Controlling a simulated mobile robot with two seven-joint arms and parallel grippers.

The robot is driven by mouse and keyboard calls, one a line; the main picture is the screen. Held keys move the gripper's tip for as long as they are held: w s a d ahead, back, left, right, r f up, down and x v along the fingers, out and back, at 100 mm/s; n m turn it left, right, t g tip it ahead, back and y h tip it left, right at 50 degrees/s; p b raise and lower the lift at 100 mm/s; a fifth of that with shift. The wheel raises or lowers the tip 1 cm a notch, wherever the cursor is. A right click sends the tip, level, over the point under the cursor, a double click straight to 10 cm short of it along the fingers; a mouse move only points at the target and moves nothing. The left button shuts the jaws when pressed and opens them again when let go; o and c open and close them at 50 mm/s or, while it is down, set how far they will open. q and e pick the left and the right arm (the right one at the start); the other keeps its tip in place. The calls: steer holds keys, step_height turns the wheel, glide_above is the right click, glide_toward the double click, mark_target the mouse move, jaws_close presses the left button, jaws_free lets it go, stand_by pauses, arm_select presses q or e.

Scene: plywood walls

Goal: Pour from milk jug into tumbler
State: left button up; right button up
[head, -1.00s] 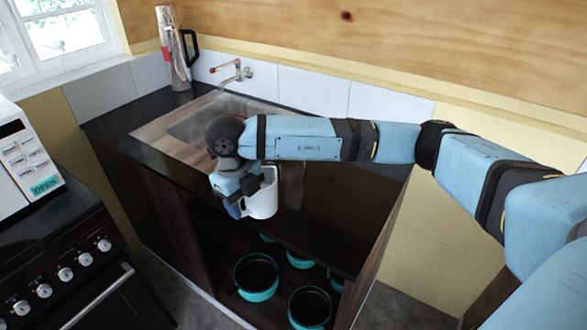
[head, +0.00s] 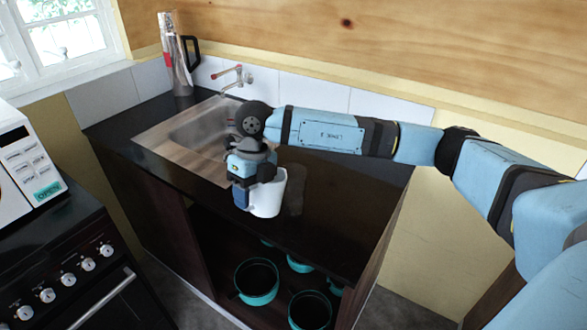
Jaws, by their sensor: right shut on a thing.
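A white jug (head: 268,195) is held over the front edge of the dark counter (head: 340,195). It looks about upright, with its rim at the top. My right gripper (head: 250,188) is shut on the jug's left side and partly covers it. I cannot see what is inside the jug. A faint see-through shape, which looks like a clear tumbler (head: 295,192), stands on the counter just right of the jug. Its outline and contents are hard to make out. My left gripper is not in view.
A sink (head: 198,132) with a tap (head: 236,76) lies behind the gripper. A tall silver flask (head: 177,62) stands at the back left corner. Teal pots (head: 257,282) sit in the open cabinet below. A microwave (head: 22,170) and stove (head: 70,260) are at left. The counter's right side is clear.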

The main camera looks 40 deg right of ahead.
steer(key=shift+w+d+r+y, duration=0.1)
steer(key=shift+d+r+y, duration=0.2)
steer(key=shift+r, duration=0.05)
steer(key=shift+g+y, duration=0.3)
steer(key=shift+y, duration=0.6)
steer(key=p+v, duration=0.1)
steer(key=v, duration=0.2)
steer(key=p+v, duration=0.1)
steer(key=v, duration=0.1)
steer(key=shift+s+a+r+p, duration=0.1)
steer(key=shift+s+r+p, duration=0.15)
steer(key=shift+p, duration=0.05)
steer(key=shift+w+d+r+y, duration=0.25)
steer(key=shift+d+r+y, duration=0.15)
steer(key=shift+d+y, duration=0.25)
steer(key=shift+s, duration=0.1)
steer(key=shift+d+r+g, duration=0.15)
steer(key=shift+d+g, duration=0.05)
steer(key=shift+g, duration=0.1)
